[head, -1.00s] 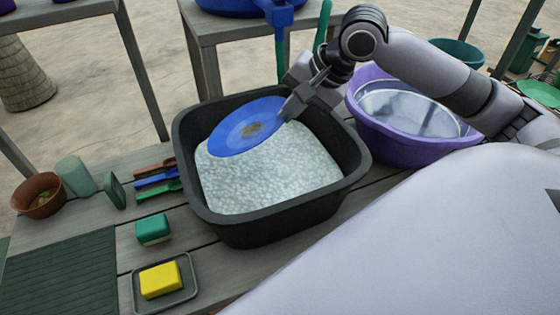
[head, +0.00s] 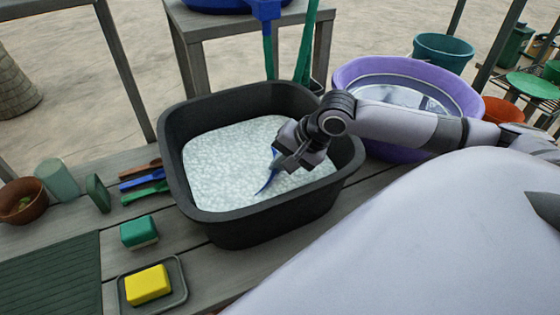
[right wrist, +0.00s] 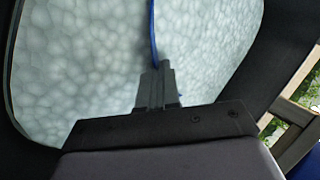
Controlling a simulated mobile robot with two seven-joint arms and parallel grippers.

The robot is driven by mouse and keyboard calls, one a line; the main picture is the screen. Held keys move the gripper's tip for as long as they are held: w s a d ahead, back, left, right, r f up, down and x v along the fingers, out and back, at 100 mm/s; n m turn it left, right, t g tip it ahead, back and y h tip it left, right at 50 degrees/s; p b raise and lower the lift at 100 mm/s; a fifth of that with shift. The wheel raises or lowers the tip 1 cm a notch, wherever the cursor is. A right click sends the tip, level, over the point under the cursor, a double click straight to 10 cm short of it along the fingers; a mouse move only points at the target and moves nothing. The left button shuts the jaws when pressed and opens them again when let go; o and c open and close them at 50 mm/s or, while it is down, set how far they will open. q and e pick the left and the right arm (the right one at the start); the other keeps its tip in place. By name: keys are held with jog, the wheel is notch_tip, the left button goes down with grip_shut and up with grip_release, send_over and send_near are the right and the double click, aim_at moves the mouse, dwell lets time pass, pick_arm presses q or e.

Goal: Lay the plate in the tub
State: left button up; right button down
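The tub (head: 250,225) is black and filled with white foam. The blue plate (head: 267,181) stands on edge in the foam. Only a thin blue sliver of it shows in the head view, and its lower part is hidden by the foam. My right gripper (head: 277,160) is inside the tub's outline, low over the foam, and is shut on the plate's edge. In the right wrist view the closed fingers (right wrist: 157,85) meet the plate's thin blue edge (right wrist: 153,30). My left gripper is not in any view.
A purple basin (head: 375,75) with clear water stands right of the tub, under my right arm. Brushes (head: 145,178), a green sponge (head: 138,232) and a yellow sponge (head: 148,284) on a tray lie left of the tub. A brown bowl (head: 22,212) is at the far left.

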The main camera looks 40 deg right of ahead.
jog(key=c, duration=1.4)
grip_release()
jog(key=shift+o, duration=0.2)
jog(key=shift+r, duration=0.25)
jog(key=p+v, duration=0.2)
jog(key=v, duration=0.9)
jog(key=shift+s+r, duration=0.2)
jog(key=shift+s, duration=0.05)
jog(key=shift+d, duration=0.1)
